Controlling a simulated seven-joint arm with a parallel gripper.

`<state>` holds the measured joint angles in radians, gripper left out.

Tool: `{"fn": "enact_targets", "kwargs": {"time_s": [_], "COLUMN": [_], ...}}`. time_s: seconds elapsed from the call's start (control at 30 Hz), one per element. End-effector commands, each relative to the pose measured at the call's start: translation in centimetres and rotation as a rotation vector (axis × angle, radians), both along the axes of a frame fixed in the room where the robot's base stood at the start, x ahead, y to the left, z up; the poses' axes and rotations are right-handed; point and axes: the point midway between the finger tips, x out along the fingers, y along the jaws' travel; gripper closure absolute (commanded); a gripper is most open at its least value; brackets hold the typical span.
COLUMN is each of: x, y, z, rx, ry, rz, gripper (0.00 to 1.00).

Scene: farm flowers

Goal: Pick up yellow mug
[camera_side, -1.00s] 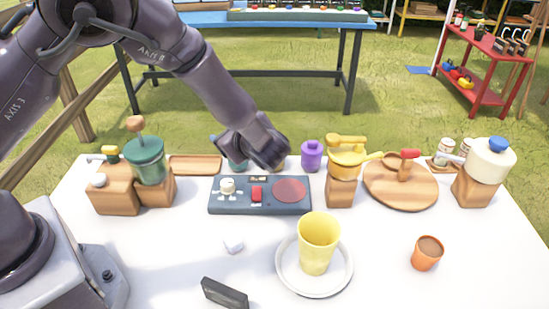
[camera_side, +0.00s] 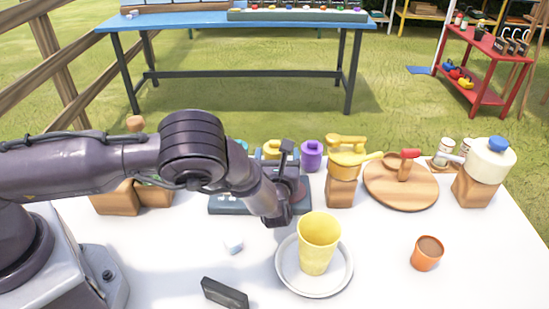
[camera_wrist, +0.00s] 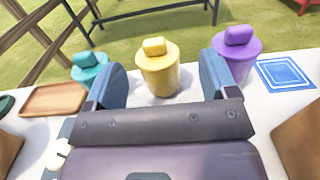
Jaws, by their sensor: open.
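A tall yellow mug (camera_side: 318,240) stands upright on a white plate (camera_side: 284,272) at the front middle of the table in the side view. My gripper (camera_side: 280,208) is behind and left of it, in front of the dark console, and its fingers are hard to make out there. In the wrist view my gripper (camera_wrist: 160,80) is open and empty. Its two blue fingers frame a yellow lidded canister (camera_wrist: 158,74), which stands farther back on the table, apart from them. The mug is not visible in the wrist view.
A teal canister (camera_wrist: 90,70) and a purple canister (camera_wrist: 236,54) flank the yellow one. A yellow grinder on a wooden block (camera_side: 341,190), a round board (camera_side: 400,192) and an orange cup (camera_side: 427,253) stand to the right. A dark block (camera_side: 225,294) lies front left.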

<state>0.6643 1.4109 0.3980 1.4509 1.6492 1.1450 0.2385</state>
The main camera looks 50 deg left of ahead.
Motion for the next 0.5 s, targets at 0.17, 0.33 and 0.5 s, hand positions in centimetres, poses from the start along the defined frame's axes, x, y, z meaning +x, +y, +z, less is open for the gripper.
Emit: {"fn": "enact_targets", "kwargs": {"time_s": [0.17, 0.33, 0.5], "x": [0.8, 2.1, 3.5], "y": [1.0, 3.2, 4.5], "z": [0.0, -0.1, -0.1], "rx": [-0.001, 0.0, -0.001], "ry": [0.001, 0.0, 0.001], "rz": [0.002, 0.004, 0.001], "gripper": [0.21, 0.21, 0.21]}}
